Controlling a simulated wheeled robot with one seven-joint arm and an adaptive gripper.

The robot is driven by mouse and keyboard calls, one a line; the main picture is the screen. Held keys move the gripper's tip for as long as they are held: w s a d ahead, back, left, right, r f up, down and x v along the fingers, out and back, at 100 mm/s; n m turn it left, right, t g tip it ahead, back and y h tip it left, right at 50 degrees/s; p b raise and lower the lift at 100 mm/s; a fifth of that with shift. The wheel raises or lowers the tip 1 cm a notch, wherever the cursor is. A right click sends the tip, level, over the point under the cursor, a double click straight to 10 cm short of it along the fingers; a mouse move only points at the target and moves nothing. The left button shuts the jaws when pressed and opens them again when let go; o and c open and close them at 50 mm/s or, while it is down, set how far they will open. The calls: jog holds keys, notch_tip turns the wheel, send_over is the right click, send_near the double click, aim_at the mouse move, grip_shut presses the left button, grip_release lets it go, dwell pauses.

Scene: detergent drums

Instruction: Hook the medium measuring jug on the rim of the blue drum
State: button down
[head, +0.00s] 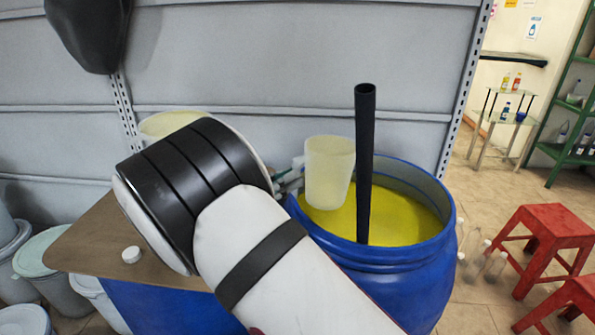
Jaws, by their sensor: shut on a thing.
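The blue drum (388,266) stands right of centre in the head view, open at the top, with yellow liquid (400,218) inside. A pale translucent jug (329,172) is upright at the left side of the drum's mouth, over the liquid; whether it touches the rim is hard to tell. My gripper (290,180) shows only in part behind my arm and is shut on the jug at its left side. The jug's handle is hidden. A second pale yellowish vessel (172,122) stands behind my arm at the left, mostly hidden.
A black pipe (364,165) stands upright in the drum, just right of the jug. A brown board (90,245) with a white cap (131,254) lies left. Red stools (545,240) and clear bottles (485,262) stand right. A grey panel wall (290,65) is behind.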

notch_tip(320, 180, down, 13)
jog(key=b, duration=0.6)
jog(key=shift+r, duration=0.2)
dwell(1.3)
dwell(0.5)
jog(key=c, duration=1.4)
grip_release()
jog(key=v, duration=1.2)
